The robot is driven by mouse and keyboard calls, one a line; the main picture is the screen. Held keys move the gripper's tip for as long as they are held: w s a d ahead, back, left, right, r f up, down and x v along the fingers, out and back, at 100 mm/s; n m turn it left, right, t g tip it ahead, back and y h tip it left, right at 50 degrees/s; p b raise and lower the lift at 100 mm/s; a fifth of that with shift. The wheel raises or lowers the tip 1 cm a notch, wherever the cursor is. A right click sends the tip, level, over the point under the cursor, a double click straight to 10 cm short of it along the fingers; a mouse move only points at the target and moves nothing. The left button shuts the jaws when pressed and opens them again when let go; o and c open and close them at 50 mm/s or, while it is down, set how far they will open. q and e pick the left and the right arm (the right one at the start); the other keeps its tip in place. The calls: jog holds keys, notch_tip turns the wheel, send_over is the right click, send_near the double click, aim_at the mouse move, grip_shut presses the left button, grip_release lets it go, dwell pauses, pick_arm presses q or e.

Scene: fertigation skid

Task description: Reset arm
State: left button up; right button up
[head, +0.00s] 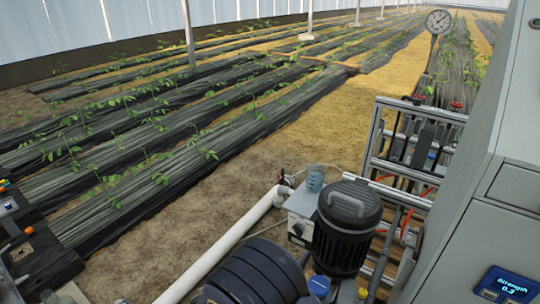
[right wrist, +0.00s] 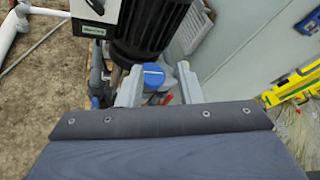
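My right gripper (right wrist: 158,82) shows in the right wrist view, with its two pale grey fingers spread apart. I see nothing held between them. A blue cap (right wrist: 153,76) shows in the gap, and I cannot tell how far beyond the fingertips it lies. A black ribbed motor housing (right wrist: 148,28) stands behind it; it also shows in the head view (head: 347,228). I cannot make out either gripper in the head view. My left gripper is not in view.
A white pipe (head: 225,250) runs beside a white control box (head: 303,212) with a cup (head: 315,178) on it. A grey cabinet (head: 480,215) with a small display (head: 507,286) closes off the right. A yellow level (right wrist: 296,85) lies right of my right gripper. Crop rows fill the left.

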jog(key=s+d+r+m+g+y+p, duration=0.2)
jog(key=s+d+r+m+g+y, duration=0.2)
jog(key=d+r+m, duration=0.3)
jog(key=s+d+r+m+g+y+p, duration=0.25)
jog(key=s+d+r+m+g, duration=0.2)
jog(key=d+m, duration=0.35)
jog(key=s+d+r+m+t+y+p, duration=0.2)
jog(key=s+r+m+t+y+p, duration=0.2)
jog(key=s+r+m+y, duration=0.4)
jog(key=shift+s+d+r+m+t+y, duration=0.55)
jog(key=shift+s+r+m, duration=1.6)
jog(key=shift+m, duration=2.75)
jog(key=shift+s+a+f, duration=0.15)
jog(key=shift+a, duration=0.05)
